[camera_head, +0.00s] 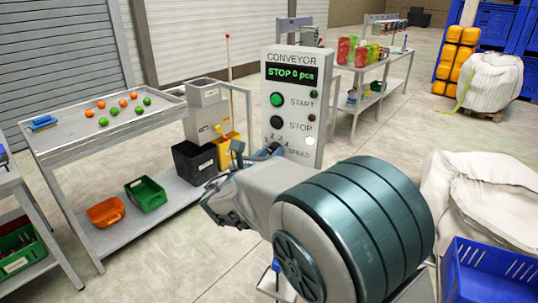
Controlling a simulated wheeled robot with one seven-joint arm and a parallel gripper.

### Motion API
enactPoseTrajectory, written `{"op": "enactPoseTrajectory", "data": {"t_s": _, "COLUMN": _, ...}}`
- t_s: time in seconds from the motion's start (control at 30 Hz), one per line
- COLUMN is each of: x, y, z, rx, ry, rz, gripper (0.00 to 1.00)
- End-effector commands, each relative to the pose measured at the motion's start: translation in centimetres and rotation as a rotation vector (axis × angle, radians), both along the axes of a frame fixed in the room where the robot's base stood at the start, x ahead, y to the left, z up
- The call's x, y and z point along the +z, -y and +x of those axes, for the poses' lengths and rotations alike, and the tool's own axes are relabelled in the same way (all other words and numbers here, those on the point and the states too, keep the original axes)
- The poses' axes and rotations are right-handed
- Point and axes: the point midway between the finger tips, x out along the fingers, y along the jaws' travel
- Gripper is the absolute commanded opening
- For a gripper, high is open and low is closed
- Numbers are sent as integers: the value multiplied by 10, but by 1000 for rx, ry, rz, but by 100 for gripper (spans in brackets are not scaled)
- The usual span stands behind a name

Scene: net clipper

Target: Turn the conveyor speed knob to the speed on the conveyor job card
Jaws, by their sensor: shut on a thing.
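The conveyor control panel (292,105) is a light grey upright box with a display reading "STOP 0 pcs". It has a green START button (277,100) and a dark STOP button (277,122). Low on its face are small scale numbers and the word SPEED (299,153). My gripper (262,154) is at the lower left of the panel face, by the speed scale, shut on the speed knob. The knob is mostly hidden by my gripper and arm, so its pointer setting cannot be read. I cannot make out a readable conveyor job card.
A grey table (75,148) at the left holds orange and green balls and a blue brush. Its lower shelf has an orange bin (106,212) and a green bin (146,194). A black bin (195,163) stands left of the panel. A blue crate (490,272) is at lower right.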

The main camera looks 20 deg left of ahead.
Motion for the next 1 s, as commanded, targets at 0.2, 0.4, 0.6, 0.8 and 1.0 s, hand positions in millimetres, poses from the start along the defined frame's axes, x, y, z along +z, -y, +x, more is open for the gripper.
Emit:
{"op": "enactPoseTrajectory", "data": {"t_s": 0.2, "x": -5, "y": 0, "z": 0, "rx": 1, "ry": 15, "rz": 90, "gripper": 6}}
{"op": "enactPoseTrajectory", "data": {"t_s": 0.4, "x": -7, "y": 0, "z": 0, "rx": 1, "ry": 41, "rz": 239, "gripper": 6}}
{"op": "enactPoseTrajectory", "data": {"t_s": 0.6, "x": -7, "y": 0, "z": 0, "rx": 1, "ry": 67, "rz": 395, "gripper": 6}}
{"op": "enactPoseTrajectory", "data": {"t_s": 0.8, "x": -5, "y": 1, "z": 0, "rx": 1, "ry": 89, "rz": 531, "gripper": 6}}
{"op": "enactPoseTrajectory", "data": {"t_s": 1.0, "x": -4, "y": 0, "z": -1, "rx": 2, "ry": 103, "rz": 621, "gripper": 6}}
